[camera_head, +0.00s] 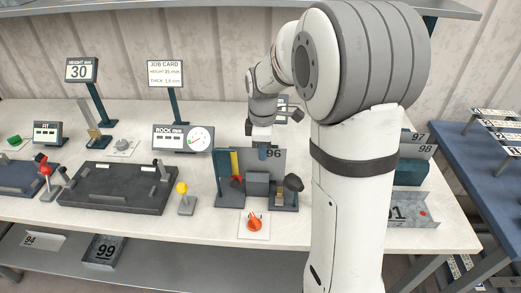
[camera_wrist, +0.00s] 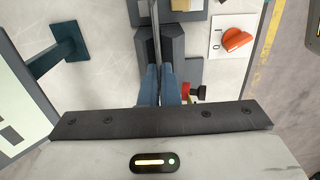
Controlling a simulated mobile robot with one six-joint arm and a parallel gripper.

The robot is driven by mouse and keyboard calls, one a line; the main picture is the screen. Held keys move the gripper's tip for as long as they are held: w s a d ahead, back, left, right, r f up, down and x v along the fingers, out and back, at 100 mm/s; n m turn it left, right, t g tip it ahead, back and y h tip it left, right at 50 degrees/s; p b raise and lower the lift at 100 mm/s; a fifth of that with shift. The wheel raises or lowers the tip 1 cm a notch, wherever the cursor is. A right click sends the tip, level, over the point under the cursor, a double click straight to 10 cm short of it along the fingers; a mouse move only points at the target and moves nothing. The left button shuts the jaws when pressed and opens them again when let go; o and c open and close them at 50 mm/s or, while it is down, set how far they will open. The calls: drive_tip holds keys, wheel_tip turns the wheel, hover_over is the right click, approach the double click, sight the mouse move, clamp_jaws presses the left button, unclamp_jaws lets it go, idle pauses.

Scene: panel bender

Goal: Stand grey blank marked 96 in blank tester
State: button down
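The grey blank marked 96 (camera_head: 275,158) stands upright at the blank tester (camera_head: 226,203), behind its front grey block. Whether its lower edge rests on the tester is hidden. My gripper (camera_head: 262,152) is over the blank's upper left part. In the wrist view my gripper's blue fingers (camera_wrist: 158,86) close on the blank's thin edge (camera_wrist: 156,30), which runs away between the tester's dark blocks (camera_wrist: 174,46). The tester has a yellow strip, a red knob and a black knob. Its orange rotary switch (camera_head: 254,222) also shows in the wrist view (camera_wrist: 236,40).
A dial gauge marked ROCK (camera_head: 183,138) stands left of the tester. A yellow-knobbed lever (camera_head: 183,195) and a dark bending bed (camera_head: 115,188) are further left. Blanks 97 and 98 (camera_head: 425,152) and a bent part (camera_head: 412,208) are at the right, behind my arm.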

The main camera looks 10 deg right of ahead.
drive_tip(key=shift+f+b, duration=1.1)
drive_tip(key=shift+f, duration=0.4)
idle(0.3)
drive_tip(key=c, duration=1.6)
unclamp_jaws()
drive_tip(key=shift+r, duration=0.1)
wheel_tip(320, 180, up, 8)
drive_tip(key=shift+f, duration=0.15)
drive_tip(key=shift+s, duration=0.1)
drive_tip(key=s+m+t, duration=0.1)
drive_tip(key=s+m, duration=0.3)
drive_tip(key=s, duration=0.3)
drive_tip(key=s+m+t, duration=0.1)
drive_tip(key=s+m, duration=0.4)
drive_tip(key=s, duration=0.2)
drive_tip(key=s+f+m+t, duration=0.1)
drive_tip(key=s+m, duration=0.4)
drive_tip(key=s, duration=0.2)
drive_tip(key=shift+s+a, duration=0.1)
drive_tip(key=shift+a, duration=0.05)
